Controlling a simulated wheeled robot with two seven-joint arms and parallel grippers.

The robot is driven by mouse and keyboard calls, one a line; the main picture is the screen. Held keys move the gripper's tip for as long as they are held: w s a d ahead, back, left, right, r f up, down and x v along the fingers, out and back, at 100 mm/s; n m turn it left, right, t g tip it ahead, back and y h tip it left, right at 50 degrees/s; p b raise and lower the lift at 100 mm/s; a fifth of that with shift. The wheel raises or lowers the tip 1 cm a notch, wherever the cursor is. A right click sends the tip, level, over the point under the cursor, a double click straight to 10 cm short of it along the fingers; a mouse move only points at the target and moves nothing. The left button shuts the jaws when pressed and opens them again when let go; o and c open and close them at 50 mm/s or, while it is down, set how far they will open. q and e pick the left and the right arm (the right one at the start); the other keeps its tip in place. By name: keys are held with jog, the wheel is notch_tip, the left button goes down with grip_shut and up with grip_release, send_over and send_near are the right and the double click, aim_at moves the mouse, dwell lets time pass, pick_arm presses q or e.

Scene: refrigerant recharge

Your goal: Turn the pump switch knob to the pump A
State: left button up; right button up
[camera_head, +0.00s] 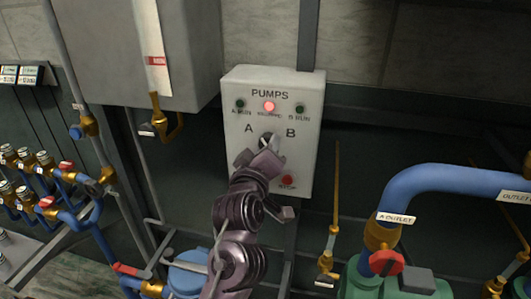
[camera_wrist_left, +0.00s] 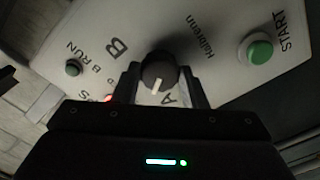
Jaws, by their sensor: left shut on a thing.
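The white PUMPS panel (camera_head: 236,160) hangs on the wall with letters A and B; it also fills much of the left wrist view (camera_wrist_left: 215,25). The dark round pump switch knob (camera_wrist_left: 158,68) sits near these letters. Its white pointer line points down in the left wrist view, toward the side of the letter A. My left gripper (camera_wrist_left: 160,82) has a finger on each side of the knob and is shut on it. In the head view my left gripper (camera_head: 266,153) covers most of the knob. My right gripper is not in view.
A red lamp (camera_head: 269,106) glows between two dark green lamps (camera_head: 240,105) on the panel's top. A red STOP button (camera_head: 287,180) is low on the panel. A green START button (camera_wrist_left: 259,51) shows in the wrist view. Blue pipes (camera_head: 450,178) stand at right.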

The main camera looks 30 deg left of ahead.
pick_arm(q)
jog(key=shift+f+n, duration=0.2)
jog(key=shift+n, duration=0.5)
jog(key=o, duration=0.7)
jog(key=shift+d+r, duration=0.1)
jog(key=shift+r, duration=0.05)
jog(key=shift+c, duration=0.2)
jog(key=o, duration=0.3)
jog(key=shift+s+r, duration=0.1)
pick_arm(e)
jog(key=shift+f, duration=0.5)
pick_arm(q)
jog(key=shift+s, duration=0.1)
